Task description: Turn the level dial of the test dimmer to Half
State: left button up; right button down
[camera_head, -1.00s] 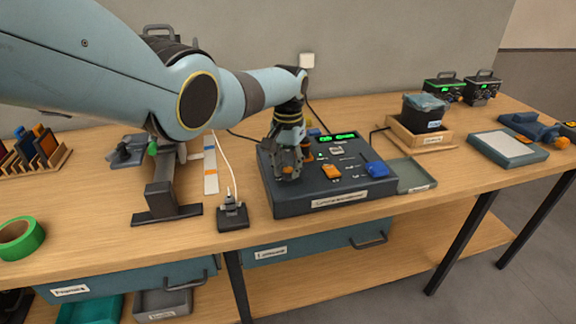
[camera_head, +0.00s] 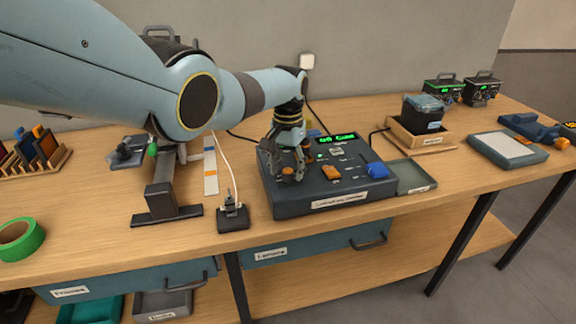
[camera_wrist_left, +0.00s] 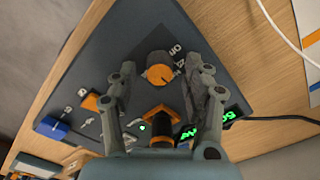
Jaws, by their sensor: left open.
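The test dimmer (camera_head: 330,192) is a dark box on the bench with a green-lit display (camera_head: 331,139). My left gripper (camera_head: 290,174) is over the left part of the dimmer. In the left wrist view its open fingers (camera_wrist_left: 168,72) lie on either side of the dial, apart from it. I cannot tell how far the fingertips reach down. My right gripper is out of view.
An orange-and-black part (camera_wrist_left: 158,120) stands between the fingers, below the dial in the wrist view. The dimmer carries orange (camera_head: 331,172) and blue (camera_head: 377,170) fader caps.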

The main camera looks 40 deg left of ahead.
aim_at(288, 170)
pick_arm(q)
notch_tip(288, 170, up, 12)
dwell(0.5)
dwell(0.4)
